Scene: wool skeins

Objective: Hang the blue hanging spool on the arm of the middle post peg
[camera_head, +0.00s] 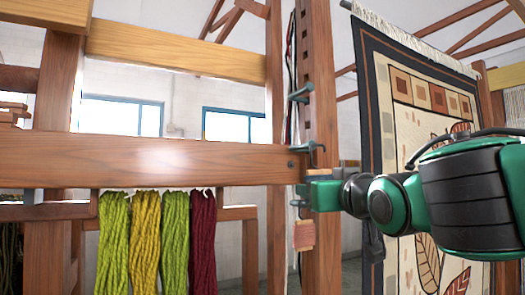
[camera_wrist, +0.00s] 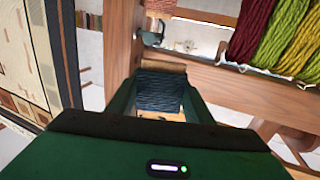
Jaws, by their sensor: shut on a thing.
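My gripper (camera_head: 308,192) is shut on the blue spool (camera_wrist: 160,92), a dark blue wound spool with pale wooden ends, held between both fingers in the wrist view (camera_wrist: 158,100). In the head view the fingers and post area mostly hide the spool. A dark teal metal peg (camera_head: 312,149) sticks out from the upright post (camera_head: 321,70) just above my fingers; it looks like the middle one. Another peg (camera_head: 301,92) is higher up. I cannot tell whether the spool touches a peg.
A pinkish spool (camera_head: 303,235) hangs below my gripper. A wide wooden beam (camera_head: 150,160) meets the post from the left. Green, yellow and dark red skeins (camera_head: 145,240) hang under it. A patterned rug (camera_head: 400,100) hangs at right, behind my arm.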

